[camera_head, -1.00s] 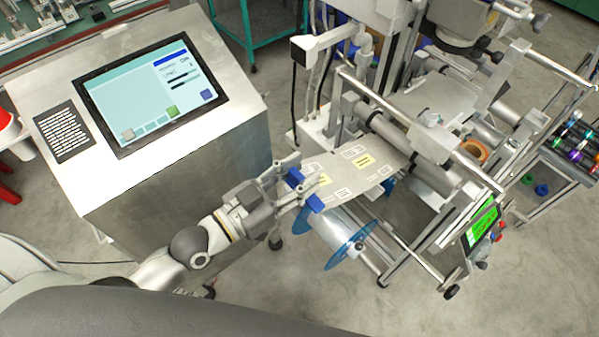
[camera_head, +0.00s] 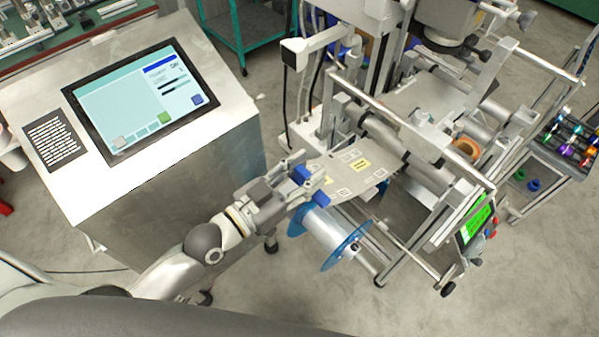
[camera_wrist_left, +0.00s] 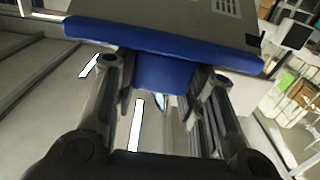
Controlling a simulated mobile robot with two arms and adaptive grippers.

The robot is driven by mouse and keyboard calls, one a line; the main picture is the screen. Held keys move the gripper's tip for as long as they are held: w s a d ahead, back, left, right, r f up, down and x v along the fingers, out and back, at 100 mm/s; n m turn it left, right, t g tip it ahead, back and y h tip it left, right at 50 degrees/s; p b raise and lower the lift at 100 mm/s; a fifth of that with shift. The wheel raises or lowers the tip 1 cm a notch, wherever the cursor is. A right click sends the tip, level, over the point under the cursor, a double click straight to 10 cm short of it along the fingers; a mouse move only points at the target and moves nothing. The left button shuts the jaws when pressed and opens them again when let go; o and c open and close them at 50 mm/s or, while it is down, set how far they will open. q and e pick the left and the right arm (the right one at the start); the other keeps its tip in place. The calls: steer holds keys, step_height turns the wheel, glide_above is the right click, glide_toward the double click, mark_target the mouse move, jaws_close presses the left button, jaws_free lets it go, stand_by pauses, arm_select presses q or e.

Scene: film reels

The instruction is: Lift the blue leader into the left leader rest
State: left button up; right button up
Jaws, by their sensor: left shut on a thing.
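The blue leader (camera_head: 320,199) is a blue bar at the near end of a pale printed web (camera_head: 352,170). My left gripper (camera_head: 316,184) is shut on it, with blue showing on both sides of the fingers. In the left wrist view the blue leader (camera_wrist_left: 170,43) spans the top, and its blue tab sits between the fingertips (camera_wrist_left: 165,78). The leader is held above a clear blue-flanged reel (camera_head: 327,232) at the machine's near side. I cannot single out the left leader rest. My right gripper is not in view.
A metal console with a touchscreen (camera_head: 146,96) stands to the left. The machine's rollers and rails (camera_head: 405,150) lie right of the gripper. A green-lit panel (camera_head: 475,220) is at the machine's right front. The floor in front is clear.

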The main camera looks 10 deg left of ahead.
arm_select(q)
steer(key=w+d+f+b, duration=0.1)
steer(key=w+d+f, duration=0.1)
steer(key=w+d, duration=0.2)
steer(key=shift+w+d+f, duration=0.35)
steer(key=shift+w+d, duration=0.05)
steer(key=shift+w, duration=0.9)
stand_by(0.4)
steer(key=w+d+f+b, duration=0.3)
steer(key=w+d, duration=0.2)
steer(key=w, duration=0.2)
steer(key=shift+w+d+b, duration=0.35)
steer(key=shift+w+b, duration=0.05)
stand_by(1.5)
steer(key=shift+s+f, duration=0.1)
steer(key=shift+s, duration=0.05)
